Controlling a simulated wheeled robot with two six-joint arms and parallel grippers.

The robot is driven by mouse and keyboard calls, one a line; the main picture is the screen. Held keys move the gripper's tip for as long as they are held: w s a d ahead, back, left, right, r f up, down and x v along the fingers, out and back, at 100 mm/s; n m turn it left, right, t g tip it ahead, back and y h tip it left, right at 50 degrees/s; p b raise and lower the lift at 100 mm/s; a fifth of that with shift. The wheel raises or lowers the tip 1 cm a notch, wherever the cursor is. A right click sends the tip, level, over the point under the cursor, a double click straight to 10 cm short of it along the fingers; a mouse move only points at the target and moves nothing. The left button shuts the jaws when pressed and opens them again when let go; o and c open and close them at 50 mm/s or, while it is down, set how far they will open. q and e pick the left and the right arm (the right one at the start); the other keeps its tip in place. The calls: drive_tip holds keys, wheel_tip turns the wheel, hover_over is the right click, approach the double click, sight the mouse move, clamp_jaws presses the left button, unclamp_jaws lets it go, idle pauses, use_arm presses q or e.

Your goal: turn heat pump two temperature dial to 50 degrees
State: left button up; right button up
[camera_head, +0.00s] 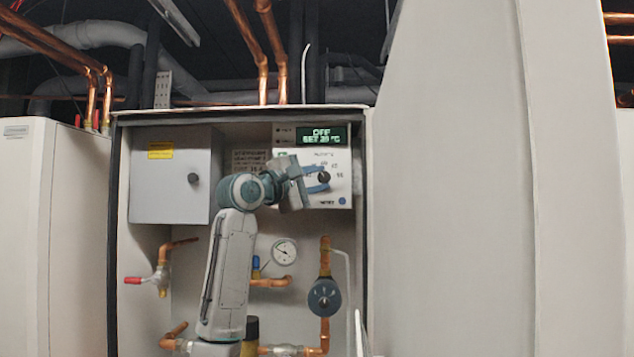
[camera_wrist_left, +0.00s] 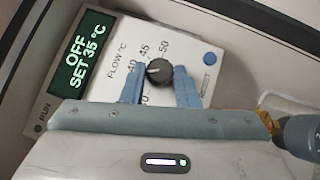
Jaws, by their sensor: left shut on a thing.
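The temperature dial (camera_head: 324,177) is a dark round knob on a white control panel (camera_head: 343,160) inside the open cabinet. In the left wrist view the dial (camera_wrist_left: 159,71) has a pale mark on its left side, roughly toward the 40 on the scale, with 45 and 50 further round. My left gripper (camera_head: 318,178) is shut on the dial, with its blue fingers on either side, also seen in the left wrist view (camera_wrist_left: 159,84). The display (camera_wrist_left: 80,52) reads OFF, SET 35 °C; in the head view its digits are blurred. My right gripper is not in view.
A blue RESET button (camera_wrist_left: 209,59) sits beside the dial. A grey box (camera_head: 170,190), a pressure gauge (camera_head: 285,251) and copper pipes with a round valve (camera_head: 324,297) are in the cabinet. A large pale panel (camera_head: 450,180) stands close on the right.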

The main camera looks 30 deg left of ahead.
use_arm(q)
drive_tip(key=m+g, duration=0.2)
drive_tip(key=r+m+g+y, duration=0.1)
drive_tip(key=m+g, duration=0.1)
drive_tip(key=shift+m+g, duration=0.3)
drive_tip(key=g, duration=0.1)
drive_tip(key=m+y, duration=0.1)
drive_tip(key=m+g, duration=0.1)
drive_tip(key=shift+d+r+g+y, duration=0.25)
drive_tip(key=shift+r+g+y, duration=0.05)
drive_tip(key=shift+y, duration=0.1)
drive_tip(key=m, duration=0.1)
drive_tip(key=g+y, duration=0.1)
drive_tip(key=m+g+y, duration=0.1)
drive_tip(key=shift+w+d+r+m, duration=0.2)
drive_tip(key=shift+d+r+m, duration=0.05)
drive_tip(key=shift+m, duration=0.05)
drive_tip(key=g+y, duration=0.1)
drive_tip(key=m+g+y, duration=0.2)
drive_tip(key=y, duration=0.1)
drive_tip(key=shift+w+d+r, duration=0.1)
drive_tip(key=shift+w+d, duration=0.1)
drive_tip(key=shift+d, duration=0.05)
drive_tip(key=o, duration=1)
drive_tip(key=shift+c, duration=0.2)
